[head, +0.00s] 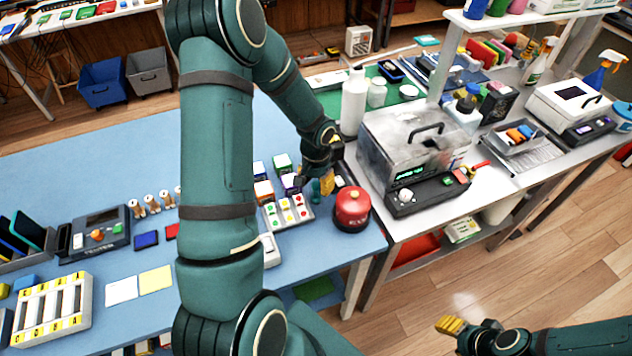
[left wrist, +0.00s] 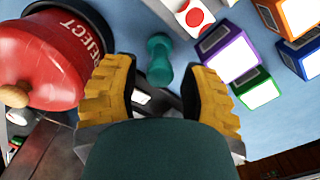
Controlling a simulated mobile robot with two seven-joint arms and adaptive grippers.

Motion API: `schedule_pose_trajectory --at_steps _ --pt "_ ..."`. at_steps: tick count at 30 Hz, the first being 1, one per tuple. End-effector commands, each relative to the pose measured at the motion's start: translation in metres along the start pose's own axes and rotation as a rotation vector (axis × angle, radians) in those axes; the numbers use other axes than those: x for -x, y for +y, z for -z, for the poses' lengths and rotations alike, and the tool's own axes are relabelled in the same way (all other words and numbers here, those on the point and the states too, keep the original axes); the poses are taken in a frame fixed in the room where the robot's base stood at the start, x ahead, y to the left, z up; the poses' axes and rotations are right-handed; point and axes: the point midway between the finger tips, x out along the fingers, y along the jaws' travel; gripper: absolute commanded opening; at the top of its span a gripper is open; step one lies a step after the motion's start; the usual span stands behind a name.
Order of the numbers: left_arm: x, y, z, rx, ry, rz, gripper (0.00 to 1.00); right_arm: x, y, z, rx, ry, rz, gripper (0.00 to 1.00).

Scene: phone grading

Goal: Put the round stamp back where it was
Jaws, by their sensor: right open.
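My left gripper (left wrist: 160,85) is open, with its yellow-padded fingers spread apart in the left wrist view. It hangs low over the right end of the blue table in the head view (head: 323,184). A small teal knobbed object (left wrist: 158,62), which looks like the round stamp, shows between and just beyond the fingertips, with gaps on both sides. In the head view the teal object (head: 317,190) is partly hidden by the gripper. My right gripper (head: 452,325) is open at the lower right, over the floor, away from the table.
A red REJECT canister (head: 352,208) stands close beside the left gripper at the table corner. A white tray with coloured dots (head: 270,217) and several coloured boxes, including a purple one (left wrist: 229,55), crowd the other side. A grey bench (head: 440,225) adjoins at right.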

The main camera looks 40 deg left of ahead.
Motion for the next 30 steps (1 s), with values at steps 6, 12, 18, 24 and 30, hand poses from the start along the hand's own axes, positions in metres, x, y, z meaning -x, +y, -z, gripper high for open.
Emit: schedule_pose_trajectory --at_steps 6,12,18,24,30 --pt "0.001 0.000 0.000 0.000 0.000 0.000 0.44 0.001 0.000 0.000 0.000 0.001 0.000 0.49" --pt "0.020 -0.001 0.001 0.000 0.005 0.002 0.44 0.006 -0.002 0.003 -0.002 0.006 -0.001 0.49" --pt "0.062 0.000 0.001 0.001 0.005 0.001 0.44 0.012 -0.004 0.006 -0.003 0.011 -0.001 0.49" --pt "0.099 0.000 0.001 0.000 0.004 0.001 0.44 0.016 -0.006 0.008 -0.005 0.017 -0.002 0.49" --pt "0.119 0.000 0.000 0.000 0.001 0.001 0.44 0.018 -0.007 0.009 -0.006 0.019 -0.002 0.49"
